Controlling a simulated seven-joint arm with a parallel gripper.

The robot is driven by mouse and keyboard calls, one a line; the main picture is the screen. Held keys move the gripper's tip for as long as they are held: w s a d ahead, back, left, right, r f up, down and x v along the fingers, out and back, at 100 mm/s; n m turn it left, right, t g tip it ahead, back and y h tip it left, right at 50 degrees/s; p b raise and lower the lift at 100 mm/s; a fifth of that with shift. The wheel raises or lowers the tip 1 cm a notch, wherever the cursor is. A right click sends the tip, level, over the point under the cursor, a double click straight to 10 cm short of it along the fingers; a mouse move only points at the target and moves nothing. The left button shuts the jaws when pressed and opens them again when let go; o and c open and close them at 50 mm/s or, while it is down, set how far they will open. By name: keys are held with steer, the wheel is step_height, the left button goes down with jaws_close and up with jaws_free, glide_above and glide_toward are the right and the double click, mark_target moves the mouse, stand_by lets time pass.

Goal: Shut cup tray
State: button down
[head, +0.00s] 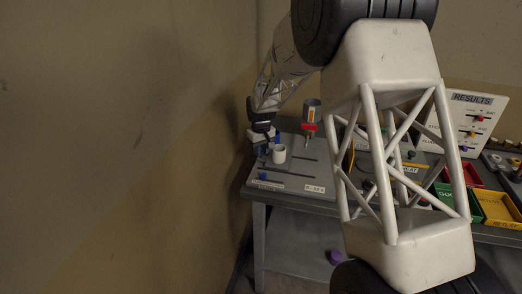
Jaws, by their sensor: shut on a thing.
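A white cup (279,154) stands upright on a grey panel (290,172) at the left end of the bench. I cannot make out the cup tray as a separate part; it may be hidden or too small. My gripper (263,137) is at the panel's back left, just left of and above the cup. It is shut on a small white and blue part (256,138), small and partly hidden by the fingers. I cannot tell whether this part belongs to the tray.
A dispenser with a red band (309,127) stands right of the cup. A blue knob (262,177) is at the panel's front. A wall is close on the left. A RESULTS board (473,97), red bin (466,174) and yellow bin (498,207) are right. A purple object (336,257) lies below.

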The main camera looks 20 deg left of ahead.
mark_target(287, 161)
steer(key=d, duration=1)
steer(key=shift+d, duration=0.25)
steer(key=c, duration=0.9)
jaws_free()
steer(key=shift+c, duration=0.2)
step_height(287, 161, up, 8)
steer(key=shift+f, duration=0.1)
